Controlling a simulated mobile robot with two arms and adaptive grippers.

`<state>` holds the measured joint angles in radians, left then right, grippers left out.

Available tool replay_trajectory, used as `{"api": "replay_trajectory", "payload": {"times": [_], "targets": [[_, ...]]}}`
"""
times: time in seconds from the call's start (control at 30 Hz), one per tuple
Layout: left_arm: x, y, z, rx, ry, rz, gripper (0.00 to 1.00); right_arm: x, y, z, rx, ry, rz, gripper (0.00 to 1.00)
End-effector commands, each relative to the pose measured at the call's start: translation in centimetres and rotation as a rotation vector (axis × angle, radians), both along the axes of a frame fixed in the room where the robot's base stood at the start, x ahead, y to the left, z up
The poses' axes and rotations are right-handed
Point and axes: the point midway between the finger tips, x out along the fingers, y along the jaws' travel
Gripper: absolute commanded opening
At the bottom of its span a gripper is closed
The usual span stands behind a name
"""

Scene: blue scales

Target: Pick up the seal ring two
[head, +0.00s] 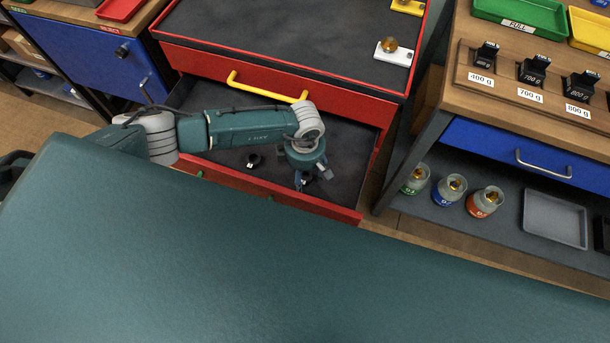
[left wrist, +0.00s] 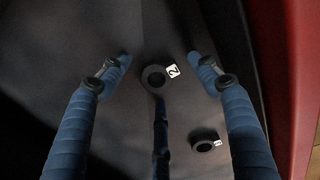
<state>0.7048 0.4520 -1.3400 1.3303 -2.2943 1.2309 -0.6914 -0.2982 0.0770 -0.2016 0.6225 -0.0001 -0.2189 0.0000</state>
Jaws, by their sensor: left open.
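Seal ring two, a small dark ring (left wrist: 148,77) with a white tag reading 2, lies on the dark floor of an open red drawer in the left wrist view. My left gripper (left wrist: 160,62) is open above it, with the ring between its spread blue fingers and not gripped. A third finger partly covers the view just below the ring. In the head view my left gripper (head: 312,178) points down into the drawer and largely hides what is under it.
Another dark ring (left wrist: 205,144) with a white tag lies nearby, close to the right finger. The drawer's red front (head: 270,190) and side walls surround the gripper. A dark ring (head: 254,160) lies left of the gripper in the head view, with bare drawer floor around it.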

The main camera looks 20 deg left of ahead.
Motion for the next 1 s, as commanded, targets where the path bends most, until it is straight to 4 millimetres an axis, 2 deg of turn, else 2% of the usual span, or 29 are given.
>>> {"api": "replay_trajectory", "payload": {"times": [0.17, 0.33, 0.37, 0.77, 0.87, 1.0], "targets": [[0.0, 0.0, 0.0, 0.000, 0.000, 0.000, 0.60, -0.1, -0.4, 0.0, -0.006, 0.002, -0.001, 1.00], [0.0, 0.0, 0.0, 0.000, 0.000, 0.000, 0.26, -0.2, -0.6, 0.0, -0.007, 0.003, -0.001, 1.00], [0.0, 0.0, 0.0, 0.000, 0.000, 0.000, 0.24, -0.2, -0.6, 0.0, -0.007, 0.004, -0.001, 1.00], [0.0, 0.0, 0.3, -0.001, 0.000, 0.000, 0.24, -0.3, -0.6, 0.0, -0.007, 0.006, -0.002, 1.00], [0.1, 0.0, 0.9, -0.001, -0.001, 0.001, 0.24, -0.4, -0.6, 0.0, -0.006, 0.007, -0.002, 1.00], [0.2, 0.0, 2.9, -0.003, -0.004, -0.001, 0.24, -0.4, -0.5, -0.1, -0.006, 0.007, -0.002, 1.00]]}}
